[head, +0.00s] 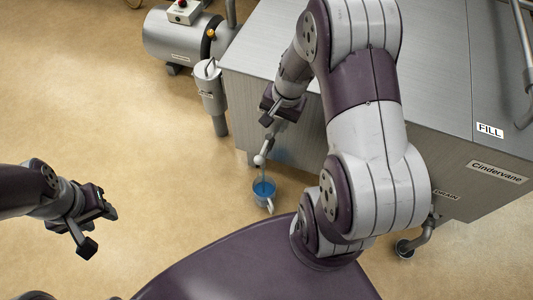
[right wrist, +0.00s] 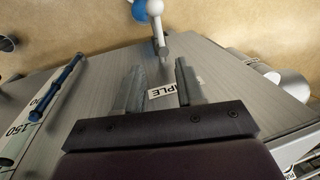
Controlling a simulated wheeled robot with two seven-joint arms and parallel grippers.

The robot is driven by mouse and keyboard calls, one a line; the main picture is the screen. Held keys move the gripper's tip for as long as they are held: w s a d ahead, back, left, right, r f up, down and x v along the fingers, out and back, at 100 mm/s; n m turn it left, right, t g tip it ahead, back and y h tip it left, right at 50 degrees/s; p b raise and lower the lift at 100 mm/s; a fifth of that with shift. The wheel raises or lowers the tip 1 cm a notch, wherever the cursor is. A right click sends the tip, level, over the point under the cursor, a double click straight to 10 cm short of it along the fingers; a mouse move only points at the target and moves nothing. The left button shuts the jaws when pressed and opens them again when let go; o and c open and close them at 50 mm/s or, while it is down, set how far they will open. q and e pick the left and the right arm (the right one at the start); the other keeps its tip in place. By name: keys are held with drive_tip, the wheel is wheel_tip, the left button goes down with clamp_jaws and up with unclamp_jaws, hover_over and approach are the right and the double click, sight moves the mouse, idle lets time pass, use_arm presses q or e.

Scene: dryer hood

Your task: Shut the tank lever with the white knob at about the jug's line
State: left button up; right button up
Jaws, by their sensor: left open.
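The white knob (head: 258,160) of the tank lever shows in the head view at the end of a short grey stem on the tank's near side. In the right wrist view the knob (right wrist: 155,8) is at the top edge. The jug (head: 263,193), with blue liquid in it, stands on the floor just below the knob. Blue (right wrist: 139,11) shows beside the knob. My right gripper (right wrist: 160,68) is open and empty over the tank side, short of the knob and apart from it. My left gripper (head: 98,222) is open and empty over bare floor at the left.
The metal tank (head: 460,140) fills the right, with FILL, DRAIN and Cindervane labels. A SAMPLE label (right wrist: 172,89) lies behind my right fingers. A blue gauge tube (right wrist: 66,86) runs along the tank. A grey cylinder (head: 172,40) stands at the back. Floor at left is clear.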

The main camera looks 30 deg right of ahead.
sight(266, 145)
drive_tip(key=f+b, duration=0.2)
drive_tip(key=f, duration=0.2)
drive_tip(key=w+a+f+b, duration=0.1)
drive_tip(key=f+b, duration=0.1)
drive_tip(key=f, duration=0.2)
drive_tip(key=f+b, duration=0.2)
drive_tip(key=f, duration=0.1)
drive_tip(key=shift+w+a+f, duration=0.25)
drive_tip(key=shift+w+f, duration=0.15)
clamp_jaws()
idle(0.6)
